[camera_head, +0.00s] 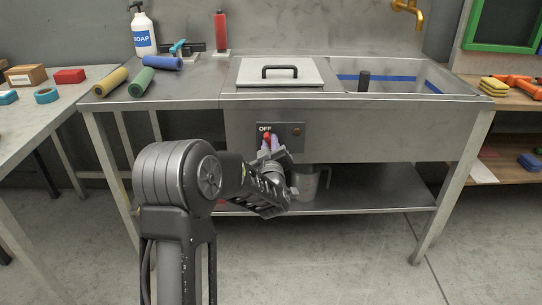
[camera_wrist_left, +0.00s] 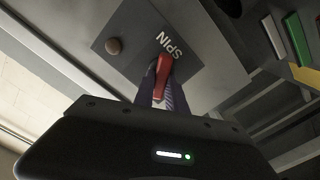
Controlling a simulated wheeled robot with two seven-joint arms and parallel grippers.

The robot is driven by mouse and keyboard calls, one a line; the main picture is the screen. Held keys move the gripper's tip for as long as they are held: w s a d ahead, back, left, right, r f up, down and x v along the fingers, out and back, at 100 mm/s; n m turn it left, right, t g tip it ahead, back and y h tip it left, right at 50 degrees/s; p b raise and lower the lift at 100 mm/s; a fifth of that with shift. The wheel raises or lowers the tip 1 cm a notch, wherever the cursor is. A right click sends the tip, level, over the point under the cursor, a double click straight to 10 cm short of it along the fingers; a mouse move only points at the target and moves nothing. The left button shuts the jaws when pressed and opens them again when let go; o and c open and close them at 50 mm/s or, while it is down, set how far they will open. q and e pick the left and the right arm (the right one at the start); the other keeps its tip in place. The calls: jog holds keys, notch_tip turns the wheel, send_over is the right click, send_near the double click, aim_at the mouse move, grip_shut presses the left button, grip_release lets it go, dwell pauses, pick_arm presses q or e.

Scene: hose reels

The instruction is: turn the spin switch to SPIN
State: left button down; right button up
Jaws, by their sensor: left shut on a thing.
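The spin switch is a red lever (camera_head: 267,136) on a dark panel (camera_head: 292,140) on the front of the steel sink unit. In the head view the word OFF shows at the panel's upper left, close to the lever. In the left wrist view the red lever (camera_wrist_left: 164,72) has its tip near the word SPIN (camera_wrist_left: 171,43); OFF is not visible there. My left gripper (camera_head: 268,146) reaches the panel from below, and its fingers (camera_wrist_left: 160,96) are shut on the lever. They hide its lower part. My right gripper is not in view.
A round brown knob (camera_head: 296,132) sits on the panel beside the switch. A grey jug (camera_head: 311,180) stands on the lower shelf, just right of my gripper. A lid (camera_head: 290,85) with a black handle, and the sink basin, lie above. Floor in front is clear.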

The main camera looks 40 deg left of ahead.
pick_arm(q)
jog(key=n+b, duration=0.4)
jog(key=b, duration=0.1)
jog(key=n+b, duration=0.4)
jog(key=b, duration=0.1)
jog(key=f+n+b, duration=0.1)
jog(key=n+b, duration=0.2)
jog(key=b, duration=0.2)
jog(key=shift+s+a+n, duration=0.15)
jog(key=shift+n, duration=0.25)
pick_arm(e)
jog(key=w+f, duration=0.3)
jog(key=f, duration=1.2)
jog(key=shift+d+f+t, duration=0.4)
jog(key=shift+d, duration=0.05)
pick_arm(q)
jog(key=c, duration=1.4)
grip_release()
jog(key=shift+o, duration=0.2)
jog(key=shift+s+r, duration=0.1)
